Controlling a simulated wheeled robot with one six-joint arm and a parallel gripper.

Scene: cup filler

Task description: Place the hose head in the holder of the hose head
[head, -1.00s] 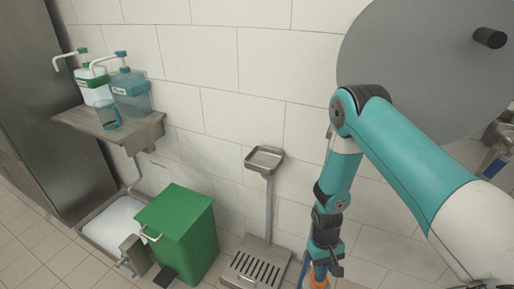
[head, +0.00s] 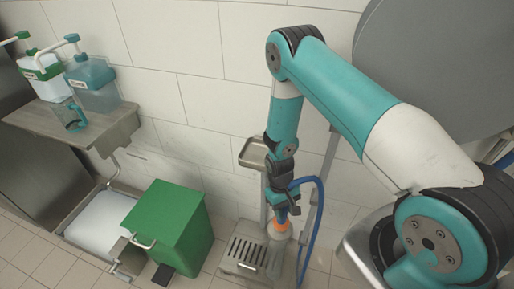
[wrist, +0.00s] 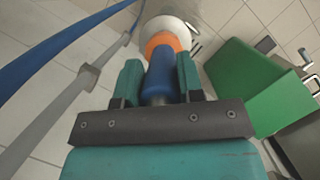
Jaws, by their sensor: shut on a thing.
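My gripper (head: 282,207) points down and is shut on the hose head's blue handle. In the wrist view the blue hose head (wrist: 160,75) lies between the two teal fingers (wrist: 158,84), with an orange ring (wrist: 166,42) and a pale round end beyond it. In the head view the orange ring (head: 281,223) shows below my gripper, above or in front of the grated stand. A blue hose (head: 320,215) arches right and down. A grey post (head: 326,170) stands behind it; the wrist view shows a bracket (wrist: 87,78) on it, possibly the holder; I cannot tell surely.
A stand with a small tray (head: 251,153) and grated base (head: 247,254) is behind my gripper. A green bin (head: 170,225) stands left of it. A shelf (head: 80,122) with dispenser bottles is farther left. A metal edge (head: 365,245) is at right.

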